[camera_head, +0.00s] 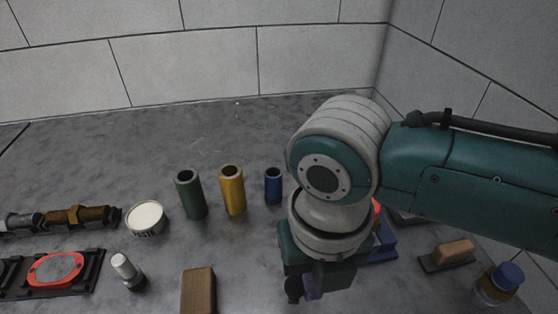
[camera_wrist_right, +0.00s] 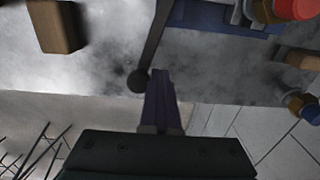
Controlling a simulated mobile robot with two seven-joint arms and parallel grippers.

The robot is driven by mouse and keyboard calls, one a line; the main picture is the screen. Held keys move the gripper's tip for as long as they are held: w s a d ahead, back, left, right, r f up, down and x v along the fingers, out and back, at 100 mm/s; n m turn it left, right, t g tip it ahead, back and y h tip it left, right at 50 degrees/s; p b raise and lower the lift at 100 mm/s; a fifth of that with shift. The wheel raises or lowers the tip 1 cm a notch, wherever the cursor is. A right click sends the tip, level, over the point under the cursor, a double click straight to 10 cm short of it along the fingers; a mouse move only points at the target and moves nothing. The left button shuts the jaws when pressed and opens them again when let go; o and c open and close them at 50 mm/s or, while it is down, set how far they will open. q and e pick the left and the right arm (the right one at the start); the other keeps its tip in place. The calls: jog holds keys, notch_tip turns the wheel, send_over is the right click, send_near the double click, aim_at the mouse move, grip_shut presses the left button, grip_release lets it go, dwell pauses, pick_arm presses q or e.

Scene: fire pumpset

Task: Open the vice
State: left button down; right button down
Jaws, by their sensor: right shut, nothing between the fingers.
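The vice is blue and mostly hidden behind my right arm in the head view; part of its blue body (camera_head: 383,249) shows to the right of the wrist. In the right wrist view its blue body (camera_wrist_right: 225,14) is at the top. A dark rod with a ball end (camera_wrist_right: 138,81), seemingly the vice handle, runs down from there. My right gripper (camera_head: 311,288) is shut with nothing held, and its purple fingers (camera_wrist_right: 160,82) show beside the ball end. Whether they touch it I cannot tell. My left gripper is not in view.
Green (camera_head: 190,195), yellow (camera_head: 232,190) and blue (camera_head: 273,186) cylinders stand left of my arm. A brown block (camera_head: 198,291), a white round tin (camera_head: 146,218) and a blue-capped jar (camera_head: 499,285) are on the grey bench. The bench edge and floor show in the wrist view.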

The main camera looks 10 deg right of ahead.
aim_at(287, 286)
jog(key=shift+a, duration=0.4)
jog(key=shift+w+a+r+b, duration=0.1)
jog(key=shift+a+b, duration=0.35)
jog(key=shift+a, duration=0.8)
jog(key=shift+w+a+b, duration=0.2)
jog(key=shift+a+b, duration=0.35)
jog(key=shift+a, duration=0.1)
jog(key=shift+s+a, duration=0.1)
jog(key=shift+a, duration=0.25)
jog(key=shift+d, duration=0.1)
